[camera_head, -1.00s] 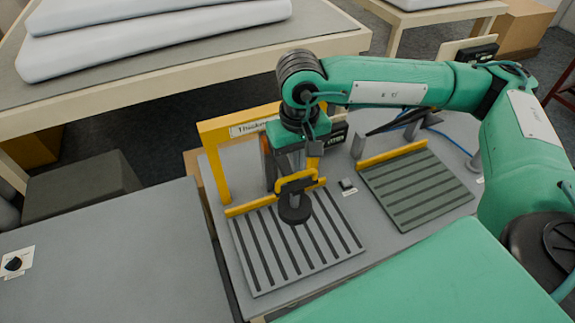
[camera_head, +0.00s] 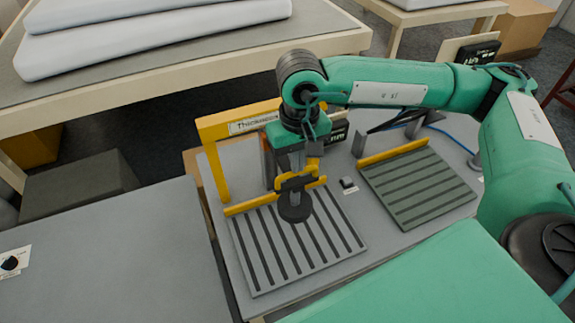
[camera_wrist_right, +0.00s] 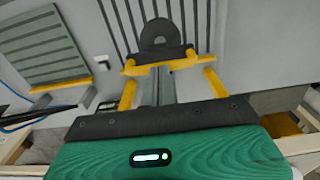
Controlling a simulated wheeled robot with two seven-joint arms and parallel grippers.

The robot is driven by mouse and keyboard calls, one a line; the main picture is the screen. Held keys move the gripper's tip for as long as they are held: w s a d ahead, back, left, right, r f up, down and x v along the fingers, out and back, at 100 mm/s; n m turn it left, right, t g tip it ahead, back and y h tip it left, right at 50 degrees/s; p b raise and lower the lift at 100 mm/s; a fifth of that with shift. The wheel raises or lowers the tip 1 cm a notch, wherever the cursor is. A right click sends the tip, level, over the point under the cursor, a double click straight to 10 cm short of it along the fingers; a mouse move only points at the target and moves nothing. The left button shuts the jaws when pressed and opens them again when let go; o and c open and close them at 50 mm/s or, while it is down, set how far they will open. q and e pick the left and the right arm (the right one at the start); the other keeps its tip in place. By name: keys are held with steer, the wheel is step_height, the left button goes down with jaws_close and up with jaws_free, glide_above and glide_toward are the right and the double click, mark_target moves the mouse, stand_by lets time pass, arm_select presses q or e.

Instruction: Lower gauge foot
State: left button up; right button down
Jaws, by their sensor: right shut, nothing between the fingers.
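The thickness gauge has a yellow frame (camera_head: 214,165) with a label on its crossbar. Its round black foot (camera_head: 295,209) hangs under a yellow handle (camera_head: 318,183), over the grey slatted plate (camera_head: 265,262). I cannot tell whether the foot touches the plate. My right gripper (camera_head: 292,172) is shut and empty, pointing down just above the handle. In the right wrist view, the shut fingers (camera_wrist_right: 160,85) reach toward the black foot (camera_wrist_right: 163,35), with yellow handle bars (camera_wrist_right: 215,82) on both sides. Contact with the handle is unclear. My left gripper is out of view.
A green slatted plate (camera_head: 418,190) with a yellow stop lies to the right. Pale wadding rolls (camera_head: 150,40) lie on the table behind. The grey tabletop (camera_head: 105,260) at left is mostly clear.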

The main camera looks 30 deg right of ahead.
steer(key=shift+f+b, duration=1)
steer(key=shift+f, duration=0.1)
steer(key=shift+r+p, duration=0.3)
steer(key=shift+r, duration=0.45)
steer(key=shift+r+p, duration=0.65)
steer(key=shift+r, duration=2.3)
